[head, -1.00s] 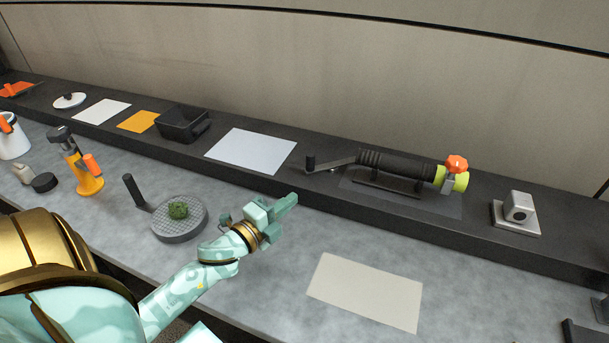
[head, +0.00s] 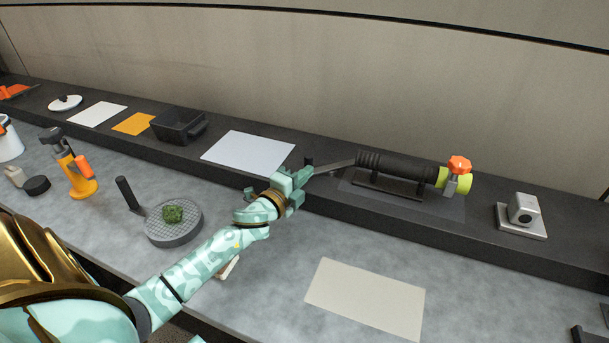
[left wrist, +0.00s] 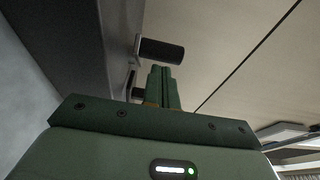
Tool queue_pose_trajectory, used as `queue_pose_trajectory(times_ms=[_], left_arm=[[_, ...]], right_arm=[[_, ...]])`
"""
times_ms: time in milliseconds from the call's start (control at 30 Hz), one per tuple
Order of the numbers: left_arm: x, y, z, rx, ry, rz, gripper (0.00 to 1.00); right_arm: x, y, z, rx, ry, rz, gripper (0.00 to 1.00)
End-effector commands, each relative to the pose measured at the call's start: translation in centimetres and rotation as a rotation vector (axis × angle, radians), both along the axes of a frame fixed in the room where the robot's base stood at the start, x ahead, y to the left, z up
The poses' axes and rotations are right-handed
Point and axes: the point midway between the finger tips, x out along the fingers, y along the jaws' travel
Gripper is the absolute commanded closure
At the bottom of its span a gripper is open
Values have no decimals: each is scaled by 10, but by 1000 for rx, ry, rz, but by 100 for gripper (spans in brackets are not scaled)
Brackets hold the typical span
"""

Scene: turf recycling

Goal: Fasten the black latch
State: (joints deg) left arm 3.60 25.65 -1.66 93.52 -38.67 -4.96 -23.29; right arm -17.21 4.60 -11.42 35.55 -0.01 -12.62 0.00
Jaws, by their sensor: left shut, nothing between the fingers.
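A black ribbed cylinder (head: 397,165) lies on a dark stand on the raised ledge, with a yellow-green collar and an orange knob (head: 459,165) at its right end. A flat grey lever (head: 335,167) sticks out from its left end to an upright black grip (head: 309,162); this looks like the latch, though I cannot be sure. My left gripper (head: 305,174) is shut and empty at the grip. In the left wrist view the black grip (left wrist: 162,51) is just beyond the closed fingertips (left wrist: 163,72); I cannot tell whether they touch. My right gripper is out of view.
The ledge also holds a black bin (head: 178,127), a white sheet (head: 247,151) and a pale block device (head: 522,210). On the grey counter are a round grey plate (head: 172,232) with a green clump, an orange tool (head: 75,175) and a bare beige mat (head: 365,300).

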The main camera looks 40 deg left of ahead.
Motion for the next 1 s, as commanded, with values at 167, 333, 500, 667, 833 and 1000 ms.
queue_pose_trajectory(times_ms=[167, 333, 500, 667, 833, 1000], left_arm=[[2, 2, 0, -1, -1, -1, 100], [2, 2, 0, -1, -1, -1, 100], [4, 5, -2, 7, -3, -54, 100], [7, 15, -3, 11, -1, -211, 100], [14, 34, -1, 0, 1, -260, 100], [17, 39, 0, 0, 0, -260, 100]], right_arm=[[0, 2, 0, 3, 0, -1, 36], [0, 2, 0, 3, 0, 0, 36], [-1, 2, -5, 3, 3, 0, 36], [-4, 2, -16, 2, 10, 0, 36], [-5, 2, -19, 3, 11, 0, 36], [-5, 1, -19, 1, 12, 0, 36]])
